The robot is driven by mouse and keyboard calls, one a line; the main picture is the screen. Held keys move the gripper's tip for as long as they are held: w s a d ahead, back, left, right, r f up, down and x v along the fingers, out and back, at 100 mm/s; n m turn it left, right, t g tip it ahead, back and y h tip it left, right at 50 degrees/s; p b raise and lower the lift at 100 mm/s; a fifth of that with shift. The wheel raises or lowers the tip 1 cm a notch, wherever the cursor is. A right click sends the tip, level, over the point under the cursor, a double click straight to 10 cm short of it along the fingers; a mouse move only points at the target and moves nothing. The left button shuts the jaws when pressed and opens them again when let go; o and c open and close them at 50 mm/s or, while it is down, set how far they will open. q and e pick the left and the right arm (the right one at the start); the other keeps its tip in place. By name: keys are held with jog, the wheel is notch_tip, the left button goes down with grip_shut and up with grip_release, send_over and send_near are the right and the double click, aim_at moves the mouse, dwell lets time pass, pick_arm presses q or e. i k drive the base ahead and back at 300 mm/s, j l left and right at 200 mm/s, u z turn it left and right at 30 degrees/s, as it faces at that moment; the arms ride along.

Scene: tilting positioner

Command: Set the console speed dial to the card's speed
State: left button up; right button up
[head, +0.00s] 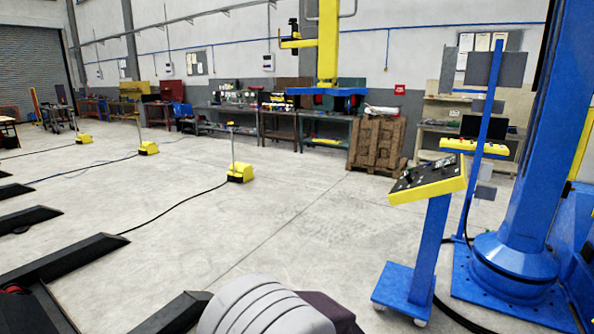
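The console (436,187) stands at the right on a blue wheeled pedestal (428,250). Its dark sloped panel has a yellow rim and carries several small controls. The speed dial cannot be told apart from the other controls, and its setting cannot be read. No speed card can be made out for certain. Grey plates (497,68) are fixed on a blue post behind the console, and pale sheets (481,43) hang on the wall behind; no writing on them is readable. Neither of my grippers is in view.
A large blue column (521,170) stands right of the console. A black cable trails on the floor by the pedestal. Yellow foot-pedal units (240,173) with cables stand at the left. Workbenches and a wooden pallet stack (377,143) line the back. The central floor is clear.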

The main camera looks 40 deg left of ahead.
aim_at(408, 177)
jog(key=u, duration=0.7)
jog(key=i, duration=0.35)
jog(key=j+u, duration=0.05)
